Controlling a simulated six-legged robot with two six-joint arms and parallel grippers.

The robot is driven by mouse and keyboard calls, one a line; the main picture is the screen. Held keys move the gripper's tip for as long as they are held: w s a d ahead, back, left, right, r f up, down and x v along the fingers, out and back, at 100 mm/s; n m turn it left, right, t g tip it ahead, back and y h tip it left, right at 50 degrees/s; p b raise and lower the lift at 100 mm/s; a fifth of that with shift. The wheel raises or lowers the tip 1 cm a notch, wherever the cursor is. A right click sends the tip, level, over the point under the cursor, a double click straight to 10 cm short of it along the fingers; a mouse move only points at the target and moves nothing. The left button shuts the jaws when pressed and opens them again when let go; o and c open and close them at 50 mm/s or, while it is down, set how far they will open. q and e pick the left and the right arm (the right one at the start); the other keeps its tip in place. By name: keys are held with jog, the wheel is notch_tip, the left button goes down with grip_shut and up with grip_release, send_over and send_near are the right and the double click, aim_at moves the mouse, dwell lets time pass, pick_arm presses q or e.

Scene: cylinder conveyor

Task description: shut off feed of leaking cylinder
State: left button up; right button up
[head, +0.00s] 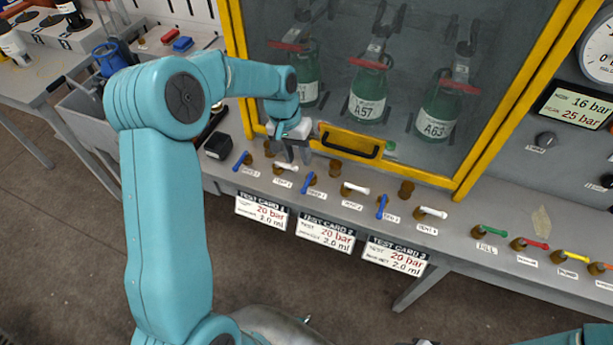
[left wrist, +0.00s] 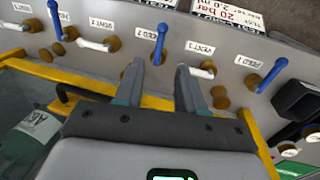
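Three green cylinders stand behind the yellow-framed window: a left one (head: 304,84) with a partly hidden label, A57 (head: 368,95) and A63 (head: 437,112). I cannot tell which leaks. On the ledge are blue feed handles FEED 1 (head: 242,160), FEED 2 (head: 308,182) and FEED 3 (head: 381,207), alternating with white vent handles. All three blue handles point across the ledge. My left gripper (head: 296,152) is open and empty above the ledge near VENT 1 (head: 286,167). In the left wrist view its fingers (left wrist: 168,78) are apart, between FEED 2 (left wrist: 160,42) and VENT 1 (left wrist: 201,71). My right gripper is out of view.
Yellow frame bar and black door handle (head: 350,144) lie close behind the valves. Test cards (head: 326,233) hang from the front edge. Coloured valves (head: 490,232) continue right, below a display (head: 578,107) reading 16 and 25 bar. A black box (head: 218,145) sits left.

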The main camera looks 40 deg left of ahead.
aim_at(306, 183)
pick_arm(q)
jog(key=f, duration=0.3)
jog(key=d+f, duration=0.1)
jog(key=f, duration=0.2)
jog(key=f+p, duration=0.1)
jog(key=f, duration=0.2)
jog(key=shift+w+d+f, duration=0.25)
jog(key=shift+d, duration=0.1)
grip_shut()
